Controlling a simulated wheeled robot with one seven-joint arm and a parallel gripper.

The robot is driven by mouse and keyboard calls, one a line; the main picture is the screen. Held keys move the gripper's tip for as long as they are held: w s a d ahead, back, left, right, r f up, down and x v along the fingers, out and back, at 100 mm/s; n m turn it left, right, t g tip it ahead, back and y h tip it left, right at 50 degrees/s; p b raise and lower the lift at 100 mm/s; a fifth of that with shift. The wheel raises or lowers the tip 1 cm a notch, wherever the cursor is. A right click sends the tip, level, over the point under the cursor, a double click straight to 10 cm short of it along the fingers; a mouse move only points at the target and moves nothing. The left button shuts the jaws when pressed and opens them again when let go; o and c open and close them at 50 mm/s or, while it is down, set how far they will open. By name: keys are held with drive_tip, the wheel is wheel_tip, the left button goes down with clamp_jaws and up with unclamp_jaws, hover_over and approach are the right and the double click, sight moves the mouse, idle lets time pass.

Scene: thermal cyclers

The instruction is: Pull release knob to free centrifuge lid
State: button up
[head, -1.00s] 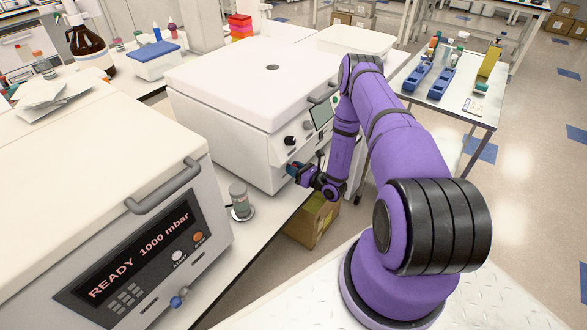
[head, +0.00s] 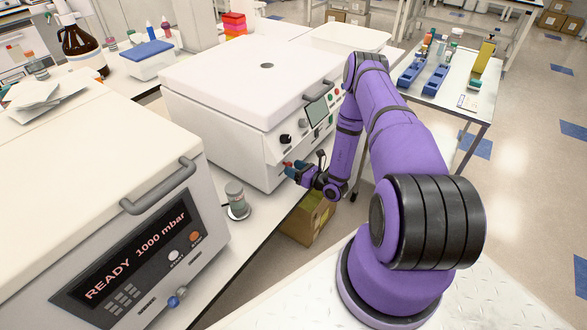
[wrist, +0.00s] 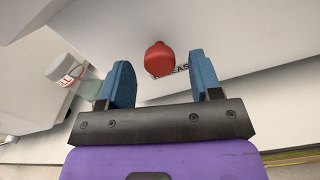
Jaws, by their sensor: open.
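The white centrifuge (head: 225,140) stands on the bench in the head view. Its lid (head: 250,85) lies flat and looks closed, with a grey handle (head: 318,91) at the front. A red release knob (head: 287,163) sits low on its front; in the wrist view the knob (wrist: 159,58) stands out from the white panel, partly covering its label. My gripper (head: 294,170) is in front of the knob. Its blue fingers are open in the wrist view (wrist: 161,74), one to each side of the knob and apart from it.
A white READY 1000 mbar machine (head: 190,240) stands at near left. A grey-capped small jar (head: 236,198) is between the machines, near the bench edge; it also shows in the wrist view (wrist: 62,70). A cardboard box (head: 308,220) is below the bench edge.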

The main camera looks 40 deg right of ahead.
drive_tip(key=v, duration=1)
drive_tip(key=shift+s, duration=0.15)
